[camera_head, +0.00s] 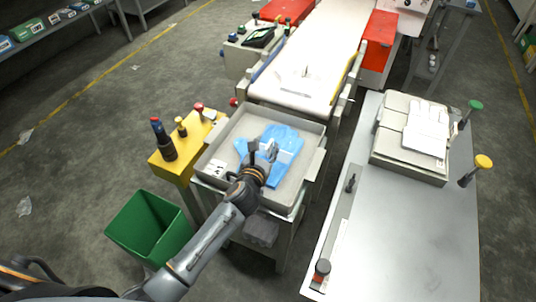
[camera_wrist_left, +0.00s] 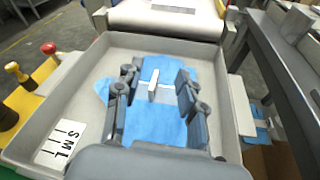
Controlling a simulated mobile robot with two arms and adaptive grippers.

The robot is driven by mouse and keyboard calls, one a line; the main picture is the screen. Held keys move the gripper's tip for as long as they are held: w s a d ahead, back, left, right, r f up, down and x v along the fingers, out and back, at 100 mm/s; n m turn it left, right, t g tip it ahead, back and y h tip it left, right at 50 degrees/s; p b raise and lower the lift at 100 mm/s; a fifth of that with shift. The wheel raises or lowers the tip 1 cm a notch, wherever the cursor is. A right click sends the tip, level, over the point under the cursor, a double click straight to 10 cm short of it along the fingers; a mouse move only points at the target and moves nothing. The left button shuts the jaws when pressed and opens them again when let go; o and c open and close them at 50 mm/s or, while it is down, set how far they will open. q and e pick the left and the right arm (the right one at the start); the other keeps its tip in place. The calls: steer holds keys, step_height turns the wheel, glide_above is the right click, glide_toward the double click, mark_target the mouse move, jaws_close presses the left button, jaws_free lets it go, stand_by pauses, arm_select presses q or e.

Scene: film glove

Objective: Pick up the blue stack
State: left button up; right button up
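The blue stack (camera_head: 290,146) lies in a shallow grey tray (camera_head: 228,131) at the end of the conveyor. It looks like flat blue film gloves with a pale band across them. In the left wrist view the stack (camera_wrist_left: 160,122) lies below and between my fingers. My left gripper (camera_head: 263,150) is over the stack in the tray. In the wrist view the left gripper (camera_wrist_left: 155,88) has its fingers wide apart, one on each side of the band. I cannot tell whether the fingertips touch the stack. My right gripper is not in view.
A green bin (camera_head: 150,228) stands left of the tray, beside a yellow stand (camera_head: 178,160) with knobs. A white conveyor (camera_head: 318,50) runs behind the tray. A grey table (camera_head: 400,235) at right carries a box (camera_head: 408,160) with white sheets. The tray walls surround the gripper.

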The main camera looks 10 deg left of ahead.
mark_target(271, 140)
arm_select(q)
steer(key=f+n, duration=0.1)
steer(key=f+n+g, duration=0.2)
steer(key=shift+w+f, duration=0.1)
steer(key=shift+w, duration=0.15)
steer(key=b+x, duration=0.1)
steer(key=x, duration=0.5)
steer(key=shift+w+f, duration=0.1)
steer(key=shift+f, duration=0.2)
steer(key=x, duration=0.1)
steer(key=b+x, duration=0.1)
steer(key=x, duration=0.2)
steer(key=shift+w+a+f+b, duration=0.1)
steer(key=shift+a+f+b, duration=0.2)
steer(key=shift+a+b, duration=0.05)
steer(key=shift+w+f, duration=0.15)
steer(key=shift+w, duration=0.25)
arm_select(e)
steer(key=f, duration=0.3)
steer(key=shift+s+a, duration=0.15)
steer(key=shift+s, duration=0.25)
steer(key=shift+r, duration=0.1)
arm_select(q)
jaws_close()
